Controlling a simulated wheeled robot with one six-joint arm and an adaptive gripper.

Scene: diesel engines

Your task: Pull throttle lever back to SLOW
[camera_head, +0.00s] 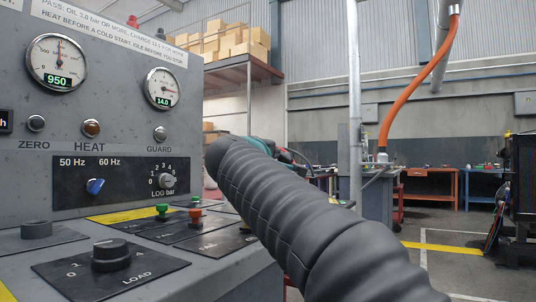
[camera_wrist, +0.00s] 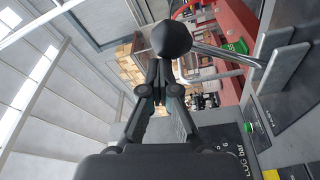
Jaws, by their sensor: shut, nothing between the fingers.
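The throttle lever shows in the wrist view as a black rounded knob (camera_wrist: 172,38) on a bare metal rod (camera_wrist: 225,54). The rod runs right to a grey housing (camera_wrist: 284,58). My gripper (camera_wrist: 160,66) is shut and empty, its fingertips just below the knob in the picture. I cannot tell whether they touch the knob. In the head view my black-sleeved arm crosses the middle, and I cannot make out the lever or the fingertips there.
A grey control panel (camera_head: 110,128) with gauges stands at the left. Its sloped desk carries a LOAD knob (camera_head: 110,254), a green button (camera_head: 162,210) and an orange button (camera_head: 196,213). A green plate (camera_wrist: 237,46) lies near the rod. Open floor shows at the right.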

